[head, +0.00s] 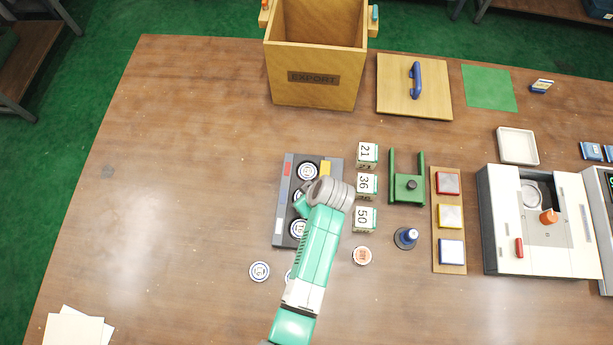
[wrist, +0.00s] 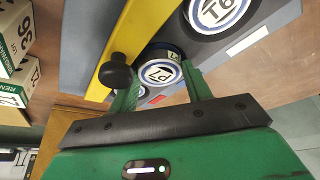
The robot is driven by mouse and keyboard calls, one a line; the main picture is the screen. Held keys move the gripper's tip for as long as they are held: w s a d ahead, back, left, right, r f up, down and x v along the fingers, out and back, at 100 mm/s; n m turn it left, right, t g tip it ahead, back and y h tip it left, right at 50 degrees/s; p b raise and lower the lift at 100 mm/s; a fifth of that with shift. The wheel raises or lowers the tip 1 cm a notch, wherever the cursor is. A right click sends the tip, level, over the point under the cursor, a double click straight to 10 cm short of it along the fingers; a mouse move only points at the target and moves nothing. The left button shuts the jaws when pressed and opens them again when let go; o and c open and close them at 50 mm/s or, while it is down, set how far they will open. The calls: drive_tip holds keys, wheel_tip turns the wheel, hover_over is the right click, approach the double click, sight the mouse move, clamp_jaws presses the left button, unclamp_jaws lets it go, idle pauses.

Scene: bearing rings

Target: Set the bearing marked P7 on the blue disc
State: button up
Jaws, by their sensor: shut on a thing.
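In the wrist view my gripper (wrist: 162,88) has its green fingers shut on a white-faced bearing with a dark blue rim (wrist: 160,72); its upside-down mark looks like P7. The bearing is at the grey tray (wrist: 240,55); I cannot tell whether it is lifted. In the head view my gripper (head: 300,206) is over the middle of that tray (head: 280,225), and my arm hides part of it. A dark blue disc (head: 399,244) with an upright blue post stands on the table, right of the tray.
Other bearings lie in the tray (head: 308,171) (head: 299,229) and on the table (head: 260,271); an orange-faced one (head: 362,256) is right of my arm. Numbered boxes (head: 366,187) and a green fork-shaped stand (head: 407,190) stand between tray and button panel (head: 448,230).

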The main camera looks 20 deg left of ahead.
drive_tip(key=o, duration=1.1)
drive_tip(key=shift+o, duration=0.2)
drive_tip(key=shift+r, duration=0.1)
wheel_tip(320, 180, up, 3)
drive_tip(key=p, duration=0.3)
drive_tip(key=shift+w+d, duration=0.1)
wheel_tip(320, 180, up, 4)
drive_tip(key=p, duration=0.3)
drive_tip(key=shift+p, duration=0.3)
